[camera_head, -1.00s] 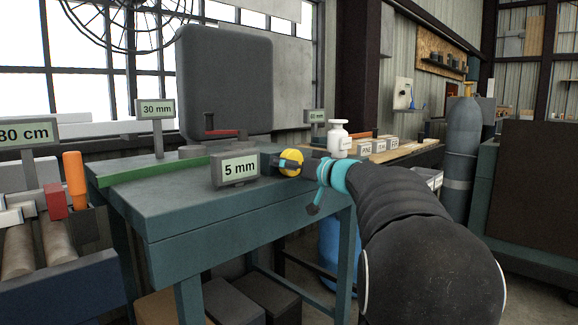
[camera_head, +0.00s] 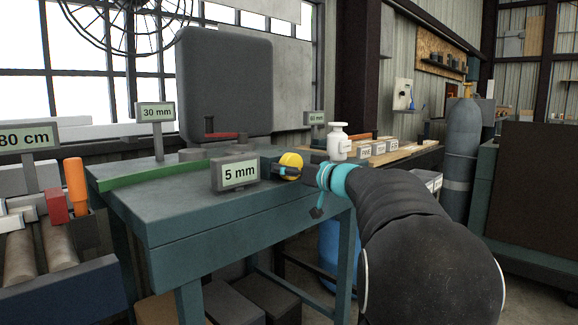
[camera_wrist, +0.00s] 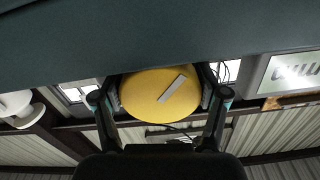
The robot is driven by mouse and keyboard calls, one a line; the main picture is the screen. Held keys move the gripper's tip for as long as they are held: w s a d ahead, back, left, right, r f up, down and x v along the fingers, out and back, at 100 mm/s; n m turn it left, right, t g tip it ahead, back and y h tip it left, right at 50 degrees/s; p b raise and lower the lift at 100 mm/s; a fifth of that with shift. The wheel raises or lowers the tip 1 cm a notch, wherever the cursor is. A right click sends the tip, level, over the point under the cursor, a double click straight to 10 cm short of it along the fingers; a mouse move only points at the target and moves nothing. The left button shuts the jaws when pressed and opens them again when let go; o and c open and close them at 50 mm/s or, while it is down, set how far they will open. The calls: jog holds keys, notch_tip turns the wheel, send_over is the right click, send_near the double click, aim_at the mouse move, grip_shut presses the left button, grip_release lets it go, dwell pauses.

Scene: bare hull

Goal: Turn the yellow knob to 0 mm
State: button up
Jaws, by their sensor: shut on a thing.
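The yellow knob (camera_head: 291,161) sits at the right end of the teal bench, beside a small display (camera_head: 236,172) that reads 5 mm. In the wrist view the knob's round yellow face (camera_wrist: 150,95) carries a pale grey bar mark, slanted up to the right. My gripper (camera_wrist: 161,98) has one finger on each side of the knob and is shut on it. In the head view my gripper (camera_head: 289,170) reaches the knob from the right, and its fingers are partly hidden.
A 30 mm display (camera_head: 156,112) and an 80 cm display (camera_head: 27,138) stand to the left. A white bottle (camera_head: 338,141) stands just behind my wrist. A large dark grey panel (camera_head: 226,85) rises behind the bench top (camera_head: 170,205).

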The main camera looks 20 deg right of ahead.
jog(key=shift+d+n+p, duration=0.1)
jog(key=shift+n+p, duration=0.6)
jog(key=shift+n, duration=1.5)
jog(key=o, duration=1.2)
jog(key=v, duration=1.2)
jog(key=shift+c, duration=0.4)
